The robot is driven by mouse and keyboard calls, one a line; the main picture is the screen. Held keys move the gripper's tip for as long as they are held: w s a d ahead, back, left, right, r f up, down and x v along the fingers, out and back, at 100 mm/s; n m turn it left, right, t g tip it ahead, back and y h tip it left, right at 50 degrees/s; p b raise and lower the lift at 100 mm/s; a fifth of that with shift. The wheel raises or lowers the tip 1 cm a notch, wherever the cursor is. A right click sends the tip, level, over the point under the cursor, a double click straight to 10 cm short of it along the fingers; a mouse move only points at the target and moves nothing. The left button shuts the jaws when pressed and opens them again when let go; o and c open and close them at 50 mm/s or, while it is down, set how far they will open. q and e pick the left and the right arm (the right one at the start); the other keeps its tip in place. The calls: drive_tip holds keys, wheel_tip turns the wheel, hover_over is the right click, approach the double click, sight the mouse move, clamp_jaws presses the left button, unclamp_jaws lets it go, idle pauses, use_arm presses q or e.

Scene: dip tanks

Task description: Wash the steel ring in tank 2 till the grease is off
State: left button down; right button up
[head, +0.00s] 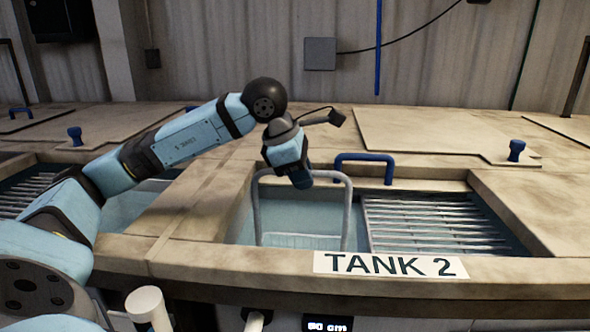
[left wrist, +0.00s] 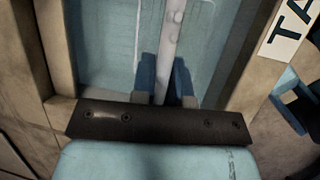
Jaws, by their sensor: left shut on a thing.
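Tank 2 (head: 238,212) is an open basin of pale blue liquid, with a "TANK 2" label (head: 390,264) on its front edge. A tall grey U-shaped handle (head: 346,215) rises from it, with a pale mesh basket (head: 300,242) low between its legs. My left gripper (head: 302,182) is at the handle's top bar. In the left wrist view its blue fingers (left wrist: 166,82) are shut on the handle bar (left wrist: 171,42). The steel ring and any grease on it cannot be made out. My right gripper is out of view.
A slatted metal rack (head: 440,225) fills the right part of the tank opening. A blue fixed handle (head: 365,158) stands behind the tank. A flat lid with a blue knob (head: 516,148) lies at the back right. Another tank opening is at left.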

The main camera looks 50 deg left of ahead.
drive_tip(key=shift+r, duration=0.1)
use_arm(q)
drive_tip(key=shift+r, duration=0.35)
wheel_tip(320, 180, up, 10)
drive_tip(key=p, duration=0.8)
drive_tip(key=shift+r, duration=0.1)
wheel_tip(320, 180, up, 11)
drive_tip(key=p, duration=0.9)
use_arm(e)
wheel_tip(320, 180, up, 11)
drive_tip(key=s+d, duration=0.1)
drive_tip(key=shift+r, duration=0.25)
